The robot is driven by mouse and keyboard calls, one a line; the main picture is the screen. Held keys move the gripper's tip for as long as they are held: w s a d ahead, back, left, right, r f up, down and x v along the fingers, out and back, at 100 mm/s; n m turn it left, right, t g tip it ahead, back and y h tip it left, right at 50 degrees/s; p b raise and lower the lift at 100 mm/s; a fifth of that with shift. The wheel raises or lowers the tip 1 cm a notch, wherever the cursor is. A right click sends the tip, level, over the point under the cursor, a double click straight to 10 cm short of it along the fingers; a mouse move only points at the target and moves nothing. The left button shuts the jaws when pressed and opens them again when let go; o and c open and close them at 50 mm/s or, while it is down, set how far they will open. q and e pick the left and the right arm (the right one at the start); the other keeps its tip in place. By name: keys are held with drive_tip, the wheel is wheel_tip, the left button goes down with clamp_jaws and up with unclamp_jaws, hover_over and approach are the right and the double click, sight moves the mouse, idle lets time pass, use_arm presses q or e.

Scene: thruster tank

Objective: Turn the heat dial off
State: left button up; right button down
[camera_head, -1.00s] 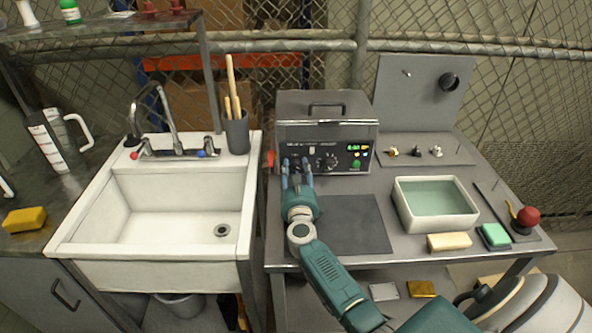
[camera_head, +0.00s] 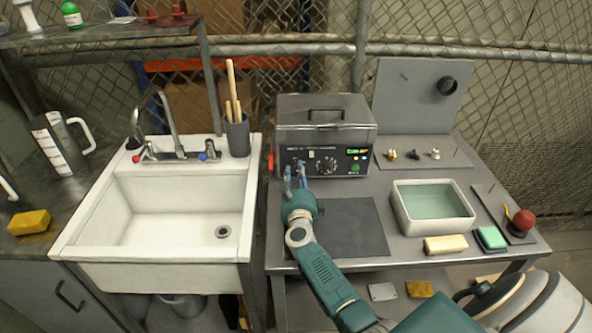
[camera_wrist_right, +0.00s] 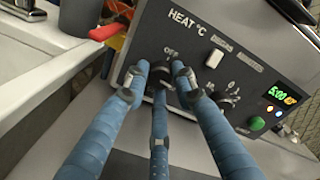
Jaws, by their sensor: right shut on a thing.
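The grey metal tank (camera_head: 326,122) stands at the back of the bench, with a black control panel on its front. In the right wrist view, the panel (camera_wrist_right: 237,32) reads "HEAT °C", with "OFF" above the heat dial (camera_wrist_right: 162,77). My right gripper (camera_head: 295,169) is at the left part of this panel, its blue fingers closed around the heat dial. In the right wrist view the gripper (camera_wrist_right: 160,74) has one finger on each side and a third below. The fingers hide most of the dial, so its setting cannot be read. My left gripper is out of view.
A second dial (camera_wrist_right: 226,97), a white switch (camera_wrist_right: 214,58), a green button (camera_wrist_right: 257,124) and a lit display (camera_wrist_right: 284,95) are right of my fingers. A red handle (camera_wrist_right: 104,32) projects at the tank's left. The sink (camera_head: 165,205) is left; a water basin (camera_head: 433,207) is right.

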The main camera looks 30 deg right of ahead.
drive_tip(key=n+p, duration=0.2)
drive_tip(key=n, duration=0.2)
drive_tip(key=shift+r+n, duration=0.1)
drive_tip(key=shift+n, duration=0.2)
drive_tip(key=n+p, duration=0.2)
drive_tip(key=n, duration=0.3)
drive_tip(key=shift+a, duration=0.1)
drive_tip(key=n+p, duration=0.1)
drive_tip(key=n, duration=0.3)
drive_tip(key=shift+n+h, duration=0.3)
drive_tip(key=shift+n, duration=0.1)
drive_tip(key=n, duration=0.2)
drive_tip(key=n+p, duration=0.1)
drive_tip(key=n, duration=0.1)
drive_tip(key=shift+f+n, duration=0.2)
drive_tip(key=shift+n, duration=0.1)
drive_tip(key=c, duration=1.4)
unclamp_jaws()
